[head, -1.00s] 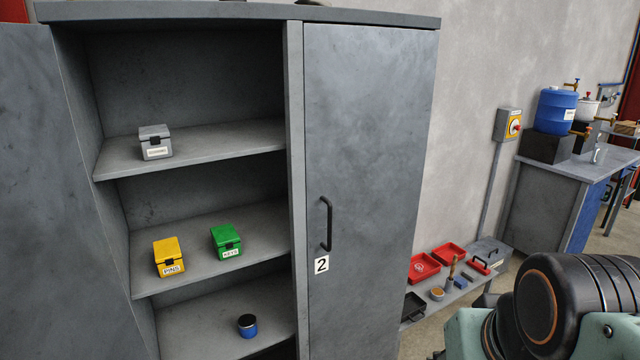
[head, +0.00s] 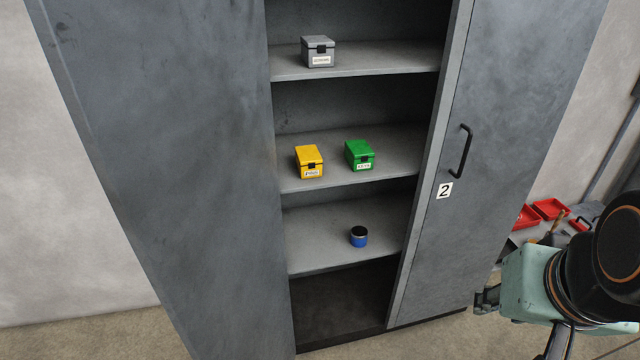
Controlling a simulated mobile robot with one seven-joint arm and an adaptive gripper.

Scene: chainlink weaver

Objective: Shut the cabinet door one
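The cabinet door one (head: 165,150) is a plain grey metal panel on the left of the head view. It stands open, swung out from the cabinet's left side, with its inner shelves exposed. No handle or number shows on the face I see. The other door, marked 2 (head: 510,150), is shut and has a black bar handle. My arm shows at the lower right, in front of the cabinet and well apart from door one. A dark part that may be my gripper (head: 487,299) shows at its left end, but its fingers cannot be made out.
The shelves hold a grey box (head: 318,51), a yellow box (head: 309,161), a green box (head: 359,155) and a blue tin (head: 358,236). Red trays (head: 549,209) lie on a low bench at the right. Bare floor (head: 80,325) shows left of door one.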

